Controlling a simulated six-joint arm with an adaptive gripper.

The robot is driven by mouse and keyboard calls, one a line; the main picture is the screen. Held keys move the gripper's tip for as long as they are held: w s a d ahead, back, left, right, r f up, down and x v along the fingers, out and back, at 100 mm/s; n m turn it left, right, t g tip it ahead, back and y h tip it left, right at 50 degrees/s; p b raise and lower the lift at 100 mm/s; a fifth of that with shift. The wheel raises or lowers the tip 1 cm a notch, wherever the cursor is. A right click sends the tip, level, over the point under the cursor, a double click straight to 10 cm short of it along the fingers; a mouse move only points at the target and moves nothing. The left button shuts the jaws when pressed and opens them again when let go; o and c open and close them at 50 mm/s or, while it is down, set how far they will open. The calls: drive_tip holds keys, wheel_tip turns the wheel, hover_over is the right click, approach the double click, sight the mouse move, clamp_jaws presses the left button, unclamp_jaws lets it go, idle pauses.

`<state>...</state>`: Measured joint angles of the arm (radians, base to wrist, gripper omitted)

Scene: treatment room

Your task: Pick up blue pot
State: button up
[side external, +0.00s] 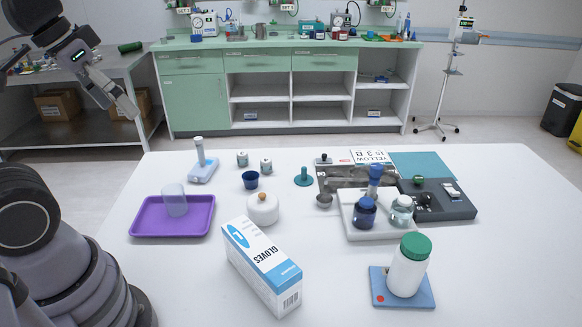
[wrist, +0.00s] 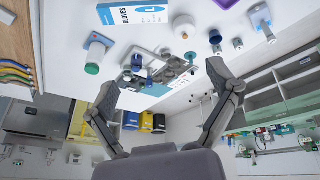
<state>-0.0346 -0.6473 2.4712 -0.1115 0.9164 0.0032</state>
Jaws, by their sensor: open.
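A small dark blue pot (side external: 251,180), open at the top, stands upright on the white table, behind a white lidded pot. It also shows in the wrist view as a blue round shape (wrist: 215,37). A dark blue lidded jar (side external: 364,213) stands on a white tray to the right. My gripper (side external: 120,103) is high at the upper left, well away from the small blue pot and above the table's height. In the wrist view its two fingers (wrist: 163,80) are spread wide with nothing between them.
The white lidded pot (side external: 263,209), two small jars (side external: 242,159) and a white-blue stand (side external: 202,168) surround the blue pot. A purple tray (side external: 150,224) holds a clear cup. A gloves box (side external: 262,268) lies in front. Bare table lies at the front left.

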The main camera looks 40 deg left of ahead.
drive_tip(key=w+f+n+h, duration=0.5)
drive_tip(key=w+n, duration=0.2)
drive_tip(key=w, duration=0.4)
drive_tip(key=w+f+n+h, duration=0.4)
drive_tip(key=w+f+n, duration=0.25)
drive_tip(key=w, duration=0.45)
drive_tip(key=n+t+y, duration=0.6)
drive_tip(key=n+t, duration=0.2)
drive_tip(key=n, duration=1)
approach(257, 177)
drive_tip(key=shift+w+d+f, duration=0.1)
drive_tip(key=shift+d+f, duration=0.05)
drive_tip(key=shift+f, duration=0.05)
drive_tip(key=shift+w+f, duration=0.2)
drive_tip(key=shift+w, duration=0.1)
drive_tip(key=x, duration=0.6)
drive_tip(key=shift+w+d, duration=0.2)
drive_tip(key=shift+w, duration=0.1)
drive_tip(key=shift+r, duration=0.1)
drive_tip(key=c, duration=0.9)
